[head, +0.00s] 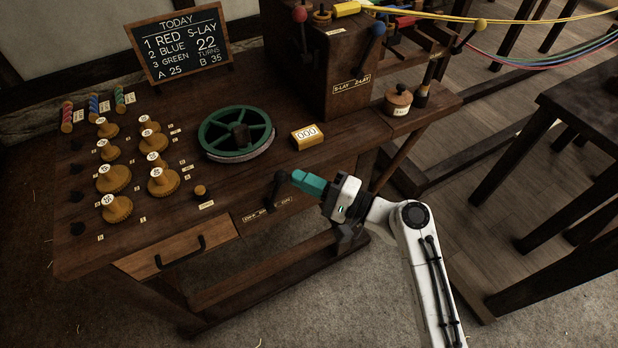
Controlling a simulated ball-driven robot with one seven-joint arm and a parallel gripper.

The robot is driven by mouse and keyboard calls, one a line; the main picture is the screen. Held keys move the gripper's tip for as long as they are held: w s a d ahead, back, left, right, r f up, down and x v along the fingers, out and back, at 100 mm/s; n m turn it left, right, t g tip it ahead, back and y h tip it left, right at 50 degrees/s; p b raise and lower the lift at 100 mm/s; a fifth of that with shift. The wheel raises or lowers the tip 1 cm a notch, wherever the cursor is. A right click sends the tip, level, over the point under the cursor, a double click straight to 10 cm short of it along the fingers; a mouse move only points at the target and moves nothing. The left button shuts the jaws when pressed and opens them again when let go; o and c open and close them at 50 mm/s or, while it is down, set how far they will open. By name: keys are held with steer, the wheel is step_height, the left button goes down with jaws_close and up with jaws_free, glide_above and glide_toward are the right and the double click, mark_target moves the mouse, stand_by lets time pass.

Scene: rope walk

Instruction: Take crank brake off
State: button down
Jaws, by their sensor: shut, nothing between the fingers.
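A dark lever (275,190), which looks like the crank brake, stands at the front edge of the wooden bench. It leans slightly, with its rounded knob up and to the right. A small label plate (268,209) sits below it on the bench front; its words are too small to read surely. My gripper (295,178) has teal fingers, is shut and empty, and points left with its tips right beside the lever's knob. I cannot tell whether they touch. A green spoked wheel (210,137) lies flat on the bench top behind the lever.
A yellow block reading 0.00 (308,136) sits right of the wheel. A chalkboard (180,45) and a tall wooden housing (340,75) stand behind. Open floor lies in front.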

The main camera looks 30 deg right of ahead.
mark_target(277, 182)
steer(key=shift+r, duration=0.15)
steer(key=a+r+n+g+p, duration=0.1)
steer(key=p, duration=0.2)
steer(key=shift+a+r+n, duration=0.3)
steer(key=shift+r, duration=0.05)
steer(key=a+n+p, duration=0.1)
steer(key=p, duration=0.1)
steer(key=a+r+n+g+h+p, duration=0.1)
steer(key=a+p, duration=0.1)
steer(key=p, duration=0.1)
steer(key=a+n+g+h+p, duration=0.1)
steer(key=p, duration=0.1)
steer(key=shift+a+r+n+p, duration=0.15)
steer(key=shift+r+n+p, duration=0.15)
steer(key=shift+p, duration=0.05)
steer(key=shift+a+f+n+h+p, duration=0.15)
steer(key=shift+a+h+p, duration=0.15)
steer(key=shift+a+p, duration=0.2)
steer(key=shift+a+f+n+h+p, duration=0.15)
steer(key=shift+a+h+p, duration=0.2)
steer(key=shift+a, duration=0.25)
steer(key=shift+a, duration=0.15)
